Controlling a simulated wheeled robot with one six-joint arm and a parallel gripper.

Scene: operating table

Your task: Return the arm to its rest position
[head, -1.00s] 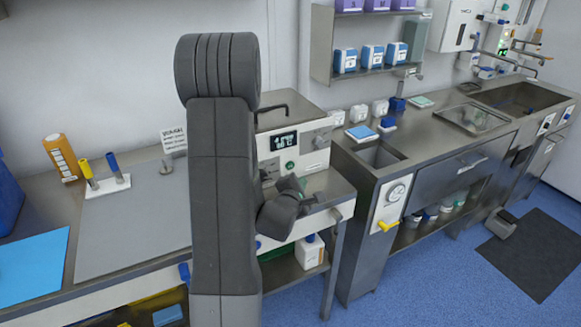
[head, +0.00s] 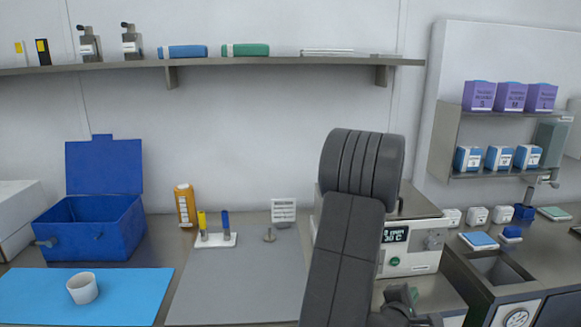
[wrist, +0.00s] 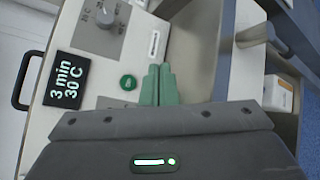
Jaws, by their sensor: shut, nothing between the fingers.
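My arm (head: 345,240) rises in front of the bench in the head view, its thick ridged joint at the top and its upper part leaning right. My gripper (wrist: 158,72) shows in the wrist view as two green fingers side by side, shut with nothing between them. It is in front of the panel of a white machine (wrist: 112,75) whose display reads 3 min, 30 C. In the head view the gripper is low beside the arm and mostly cut off by the bottom edge.
The white machine (head: 418,262) stands behind my arm. A blue mat (head: 30,295) with a white cup (head: 83,288), an open blue box (head: 110,240) and an orange bottle (head: 185,206) are on the left. A grey mat (head: 240,290) is mostly clear. A wall shelf (head: 280,62) runs above.

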